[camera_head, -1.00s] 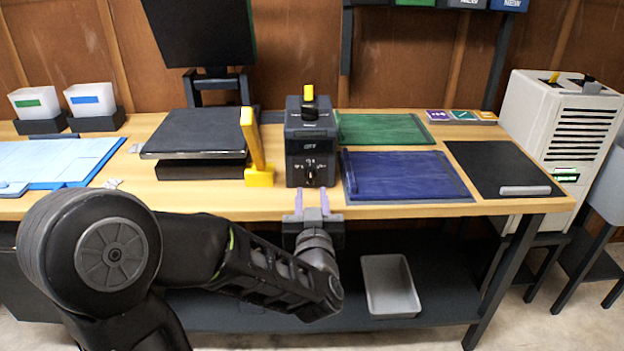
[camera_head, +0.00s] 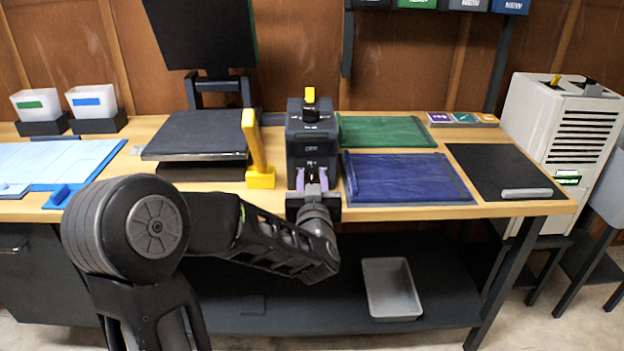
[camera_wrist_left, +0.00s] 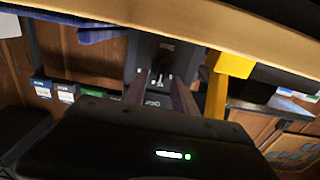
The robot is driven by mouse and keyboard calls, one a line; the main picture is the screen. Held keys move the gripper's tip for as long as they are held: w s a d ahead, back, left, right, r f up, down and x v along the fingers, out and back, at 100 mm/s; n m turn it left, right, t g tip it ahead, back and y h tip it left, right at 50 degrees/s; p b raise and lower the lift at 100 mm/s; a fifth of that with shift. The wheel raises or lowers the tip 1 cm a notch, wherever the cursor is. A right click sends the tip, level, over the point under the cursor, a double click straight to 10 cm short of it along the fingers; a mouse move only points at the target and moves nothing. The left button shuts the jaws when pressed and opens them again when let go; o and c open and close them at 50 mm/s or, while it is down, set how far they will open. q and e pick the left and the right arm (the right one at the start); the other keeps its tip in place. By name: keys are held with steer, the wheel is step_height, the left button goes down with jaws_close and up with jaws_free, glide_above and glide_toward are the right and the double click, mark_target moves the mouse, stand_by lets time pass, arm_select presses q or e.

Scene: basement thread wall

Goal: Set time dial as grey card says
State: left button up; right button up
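The black control box (camera_head: 312,140) stands at the bench's front edge, with a yellow-topped knob (camera_head: 310,97) on top and a small display (camera_head: 311,148) that I cannot read now. A small dial (camera_head: 312,171) is low on its front face; the left wrist view also shows the dial (camera_wrist_left: 164,50), upside down. My left gripper (camera_head: 312,177) is open, its two purple-grey fingers pointing at the dial, one to each side. Contact cannot be told. My right gripper is not in view. I cannot identify a grey card with certainty.
A yellow upright handle (camera_head: 256,150) stands close left of the box, beside a black flat plate (camera_head: 198,133). A blue mat (camera_head: 408,178) and a green mat (camera_head: 385,131) lie right. A black mat (camera_head: 500,171) holds a grey bar (camera_head: 526,193). A grey tray (camera_head: 391,288) sits below.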

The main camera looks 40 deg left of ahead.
arm_select(q)
jaws_close()
stand_by(0.3)
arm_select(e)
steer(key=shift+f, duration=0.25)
arm_select(q)
steer(key=shift+s+f+n+b, duration=0.1)
steer(key=shift+f+n+b, duration=0.1)
steer(key=shift+n+b, duration=1)
steer(key=n+b, duration=0.4)
steer(key=b, duration=0.1)
steer(key=n+b, duration=0.2)
steer(key=shift+s+a+f+n, duration=0.2)
steer(key=shift+a+f+n, duration=0.05)
steer(key=shift+a+n, duration=0.05)
steer(key=shift+r+n+b, duration=0.1)
steer(key=shift+n+b, duration=1.35)
steer(key=shift+n, duration=0.15)
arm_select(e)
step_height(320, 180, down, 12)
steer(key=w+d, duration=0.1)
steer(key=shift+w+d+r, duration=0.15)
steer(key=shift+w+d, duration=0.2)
arm_select(q)
jaws_free()
steer(key=shift+a, duration=0.1)
